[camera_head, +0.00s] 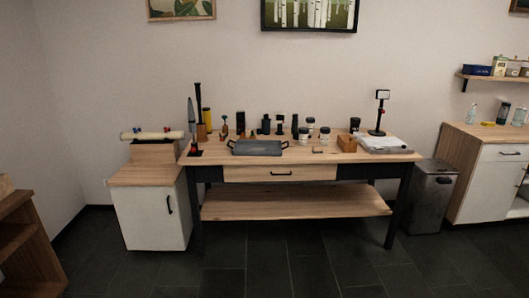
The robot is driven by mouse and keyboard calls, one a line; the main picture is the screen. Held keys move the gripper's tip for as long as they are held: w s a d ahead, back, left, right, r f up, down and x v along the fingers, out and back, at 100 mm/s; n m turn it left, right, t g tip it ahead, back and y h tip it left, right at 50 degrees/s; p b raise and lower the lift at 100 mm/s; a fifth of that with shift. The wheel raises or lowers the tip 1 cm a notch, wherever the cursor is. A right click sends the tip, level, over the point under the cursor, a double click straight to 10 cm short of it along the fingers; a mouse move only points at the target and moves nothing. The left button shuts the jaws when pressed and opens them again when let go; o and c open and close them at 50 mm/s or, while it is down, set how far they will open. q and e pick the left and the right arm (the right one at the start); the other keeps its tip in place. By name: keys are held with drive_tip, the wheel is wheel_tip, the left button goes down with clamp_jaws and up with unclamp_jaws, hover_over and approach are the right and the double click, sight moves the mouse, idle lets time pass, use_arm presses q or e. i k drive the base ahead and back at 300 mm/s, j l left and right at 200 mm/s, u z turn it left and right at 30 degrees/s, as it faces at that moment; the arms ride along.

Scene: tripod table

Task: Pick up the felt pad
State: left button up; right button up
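I cannot tell for sure which thing is the felt pad; from this distance small items are hard to make out. A small dark flat patch (195,154) lies at the left front corner of the wooden workbench (215,165). A small tan piece (318,150) lies near the bench's front edge, right of the middle. A dark grey tray (258,151) with handles sits on the bench, left of the middle. Neither of my grippers is in view.
Several dark jars and bottles line the back of the bench. A stand (380,114) and a white flat object (382,144) are at its right. A white cabinet (148,218) stands left, a bin (431,197) right. The dark floor in front is clear.

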sight(315, 149)
drive_tip(key=i+z, duration=0.15)
drive_tip(key=i, duration=0.7)
drive_tip(key=i+j+z, duration=0.15)
drive_tip(key=i, duration=0.65)
